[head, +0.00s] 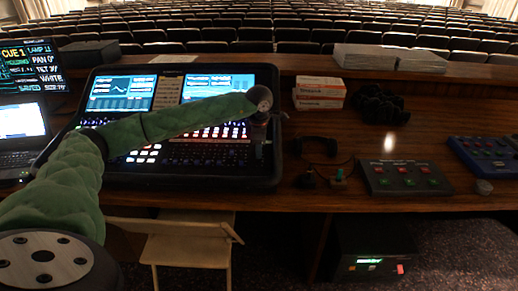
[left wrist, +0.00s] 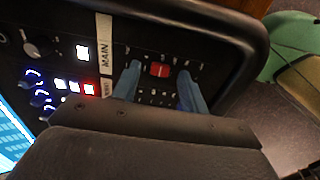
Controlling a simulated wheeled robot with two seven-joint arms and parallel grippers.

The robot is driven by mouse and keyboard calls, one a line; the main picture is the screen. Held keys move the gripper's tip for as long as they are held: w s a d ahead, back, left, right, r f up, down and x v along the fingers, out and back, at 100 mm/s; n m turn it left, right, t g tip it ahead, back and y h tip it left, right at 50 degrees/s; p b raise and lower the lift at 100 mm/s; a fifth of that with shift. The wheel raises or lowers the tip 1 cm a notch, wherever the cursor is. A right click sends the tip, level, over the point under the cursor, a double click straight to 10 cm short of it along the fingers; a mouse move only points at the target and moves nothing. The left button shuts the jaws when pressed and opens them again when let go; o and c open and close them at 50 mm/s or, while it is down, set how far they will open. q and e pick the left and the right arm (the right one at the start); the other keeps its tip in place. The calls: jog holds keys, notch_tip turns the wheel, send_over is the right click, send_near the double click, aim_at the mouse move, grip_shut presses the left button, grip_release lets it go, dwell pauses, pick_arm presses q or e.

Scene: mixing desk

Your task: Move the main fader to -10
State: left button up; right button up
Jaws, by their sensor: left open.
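The mixing desk (head: 225,182) stands on the left half of the table, with two lit screens and rows of lit buttons. In the left wrist view, a red fader cap (left wrist: 159,70) sits beside the white strip marked MAIN (left wrist: 105,42). My left gripper (left wrist: 159,88) is open, with its two blue fingers on either side of the red cap and a gap to each. In the head view my left gripper (head: 262,122) is over the desk's right edge and hides the main fader. The scale figures are too small to read. My right gripper is not in view.
White and orange boxes (head: 319,92), headphones (head: 318,146) and a grey button box (head: 404,178) lie right of the desk. A blue control box (head: 488,156) is at the far right. A laptop (head: 22,135) stands left. A wooden chair (head: 188,240) is in front.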

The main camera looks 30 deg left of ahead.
pick_arm(q)
notch_tip(320, 180, up, 2)
jog(key=shift+r+b, duration=0.1)
jog(key=shift+b, duration=0.25)
jog(key=r, duration=0.3)
jog(key=shift+s+d+r+b, duration=0.15)
jog(key=shift+s+r+b, duration=0.15)
jog(key=shift+b, duration=0.1)
jog(key=shift+r, duration=0.65)
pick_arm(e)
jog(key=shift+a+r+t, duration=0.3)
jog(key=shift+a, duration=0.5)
